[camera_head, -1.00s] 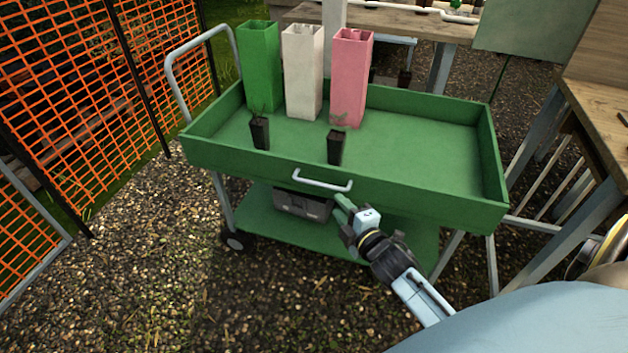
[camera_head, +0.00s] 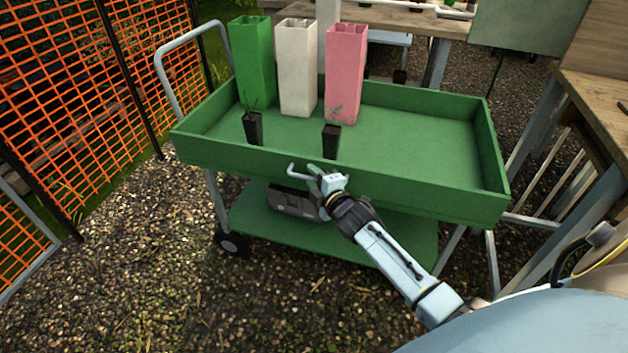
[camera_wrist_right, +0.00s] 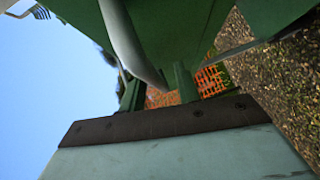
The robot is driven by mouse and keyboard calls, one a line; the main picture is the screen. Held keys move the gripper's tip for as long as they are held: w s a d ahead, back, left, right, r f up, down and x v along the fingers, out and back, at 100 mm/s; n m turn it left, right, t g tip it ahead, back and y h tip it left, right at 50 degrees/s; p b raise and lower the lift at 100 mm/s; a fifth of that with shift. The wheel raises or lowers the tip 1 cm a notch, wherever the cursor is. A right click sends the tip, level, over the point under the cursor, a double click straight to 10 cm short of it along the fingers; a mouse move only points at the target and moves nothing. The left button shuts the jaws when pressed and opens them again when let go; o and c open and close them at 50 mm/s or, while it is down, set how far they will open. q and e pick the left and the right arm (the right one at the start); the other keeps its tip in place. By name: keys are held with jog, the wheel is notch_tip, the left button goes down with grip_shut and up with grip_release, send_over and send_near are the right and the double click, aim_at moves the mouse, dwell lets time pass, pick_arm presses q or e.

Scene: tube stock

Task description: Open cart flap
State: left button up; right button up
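The green cart flap (camera_head: 420,196) is the long front wall of the cart's top tray; it stands upright. Its pale bar handle (camera_head: 293,171) is on the outer face, left of centre, partly hidden by my right gripper (camera_head: 316,171). In the right wrist view the handle (camera_wrist_right: 124,38) reaches down towards the space between the two green fingers of my right gripper (camera_wrist_right: 160,92). A gap with orange mesh behind shows between these fingers, so they are apart. Contact with the handle cannot be made out. My left gripper is not in view.
Green (camera_head: 253,62), white (camera_head: 297,72) and pink (camera_head: 345,75) tall containers stand in the tray, with two small dark pots (camera_head: 331,142) near the flap. A grey box (camera_head: 290,200) sits on the lower shelf. Orange mesh fence (camera_head: 80,110) is left; gravel in front is free.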

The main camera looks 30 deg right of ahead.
grip_shut()
jog(key=shift+s+f, duration=0.1)
dwell(0.4)
